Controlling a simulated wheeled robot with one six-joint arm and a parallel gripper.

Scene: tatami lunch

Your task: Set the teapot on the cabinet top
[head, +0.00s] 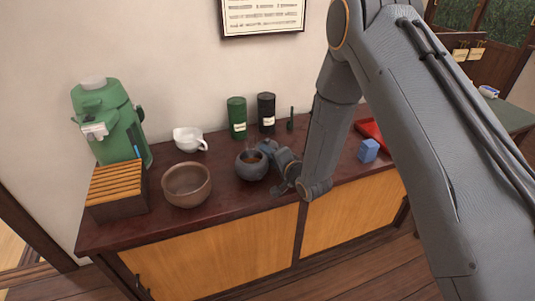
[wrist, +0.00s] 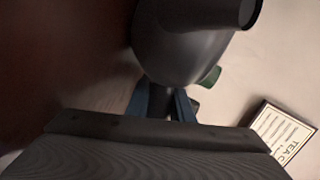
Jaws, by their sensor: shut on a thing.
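The teapot (head: 251,168) is a round dark grey pot with an open top showing brown inside. It stands upright at the cabinet top (head: 222,208), near the middle; I cannot tell whether its base touches the wood. My gripper (head: 270,151) comes from the right and is shut on the teapot's right side. In the wrist view the teapot (wrist: 182,45) fills the upper middle, and the blue fingers of my gripper (wrist: 163,103) close on its near side. The part between the fingers is mostly hidden.
A brown bowl (head: 187,185), a slatted wooden box (head: 116,190), a green air pot (head: 122,135) and a white spouted cup (head: 188,139) stand left. Green (head: 236,118) and black (head: 266,112) canisters stand behind. A blue block (head: 368,150) and red tray (head: 374,132) lie right.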

